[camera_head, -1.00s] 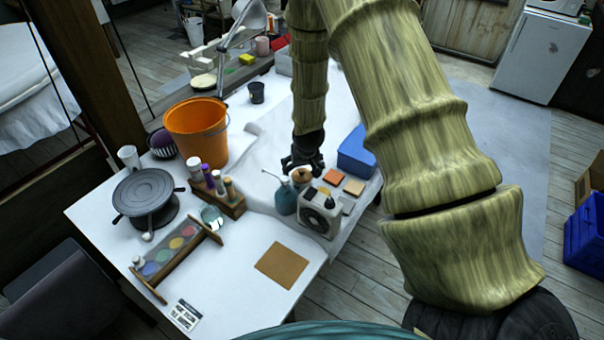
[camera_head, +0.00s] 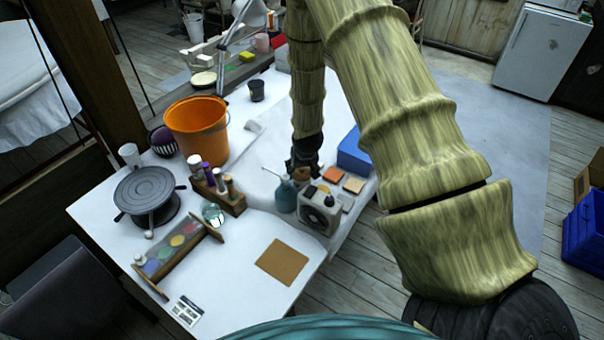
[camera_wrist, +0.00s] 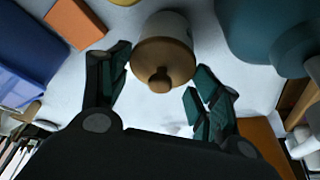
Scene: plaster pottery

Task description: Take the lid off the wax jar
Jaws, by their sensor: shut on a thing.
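The wax jar is a small pale jar (camera_wrist: 166,23) with a round brown lid (camera_wrist: 163,58) that has a knob on top. In the wrist view the lid sits between my two dark green fingers, and the lid covers most of the jar. I cannot tell whether the lid still touches the jar.
A teal spray bottle (camera_head: 286,196) stands close to the left of the jar, and a cream box with a round dark dial (camera_head: 319,212) stands in front. Coloured tiles (camera_head: 353,186) and a blue box (camera_head: 354,153) lie to the right. An orange bucket (camera_head: 197,130) stands farther left.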

